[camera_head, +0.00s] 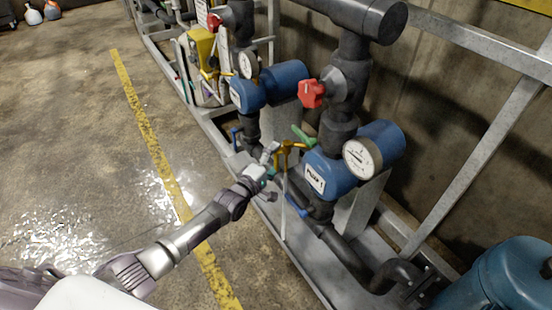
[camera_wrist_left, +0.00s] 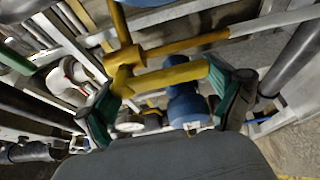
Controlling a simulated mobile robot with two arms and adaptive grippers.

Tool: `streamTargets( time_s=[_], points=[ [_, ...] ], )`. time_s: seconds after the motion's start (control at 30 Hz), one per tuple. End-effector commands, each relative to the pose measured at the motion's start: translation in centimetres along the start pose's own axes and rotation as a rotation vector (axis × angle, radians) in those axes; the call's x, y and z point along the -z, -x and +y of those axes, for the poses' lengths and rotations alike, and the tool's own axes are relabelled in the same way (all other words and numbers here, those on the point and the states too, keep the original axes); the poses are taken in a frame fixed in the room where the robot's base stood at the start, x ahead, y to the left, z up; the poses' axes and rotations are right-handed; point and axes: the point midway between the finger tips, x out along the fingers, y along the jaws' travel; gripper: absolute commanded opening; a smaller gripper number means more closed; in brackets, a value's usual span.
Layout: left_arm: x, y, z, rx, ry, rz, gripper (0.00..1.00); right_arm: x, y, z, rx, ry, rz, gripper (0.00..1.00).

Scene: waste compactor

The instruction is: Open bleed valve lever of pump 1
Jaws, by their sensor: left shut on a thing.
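Pump 1 (camera_head: 333,172) is a blue pump with a "PUMP 1" label and a round gauge, right of centre in the head view. A yellow valve piece (camera_head: 288,147) stands just left of it. My left gripper (camera_head: 268,162) is at this yellow piece, its arm coming from the lower left. In the left wrist view, the green-padded fingers of my left gripper (camera_wrist_left: 168,95) are at both ends of a short yellow lever (camera_wrist_left: 165,77) and hold it. A thicker yellow part (camera_wrist_left: 122,58) is right behind it. My right gripper is not in view.
A red handle (camera_head: 312,94) is on the dark pipe above pump 1. Another blue pump (camera_head: 268,85) stands behind.

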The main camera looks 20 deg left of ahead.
Motion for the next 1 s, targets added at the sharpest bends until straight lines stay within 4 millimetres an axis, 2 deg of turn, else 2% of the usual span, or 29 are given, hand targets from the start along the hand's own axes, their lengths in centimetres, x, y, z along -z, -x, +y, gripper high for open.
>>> streamTargets(
  time_s=[0.07,0.1,0.43,0.57,1.0],
  points=[
    [0.1,0.0,0.0,0.001,0.007,0.001,0.30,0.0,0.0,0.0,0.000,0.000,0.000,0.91],
    [0.1,0.0,0.0,0.001,0.007,0.001,0.99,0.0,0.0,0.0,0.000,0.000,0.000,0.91],
    [0.0,0.1,0.0,0.000,0.003,0.001,1.00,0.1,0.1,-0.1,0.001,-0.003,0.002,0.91],
    [0.0,1.0,-0.1,0.002,0.003,0.000,1.00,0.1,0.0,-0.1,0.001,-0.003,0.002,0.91],
    [0.0,9.6,-0.1,0.003,0.005,0.000,1.00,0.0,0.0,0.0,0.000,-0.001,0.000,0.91]
  ],
)
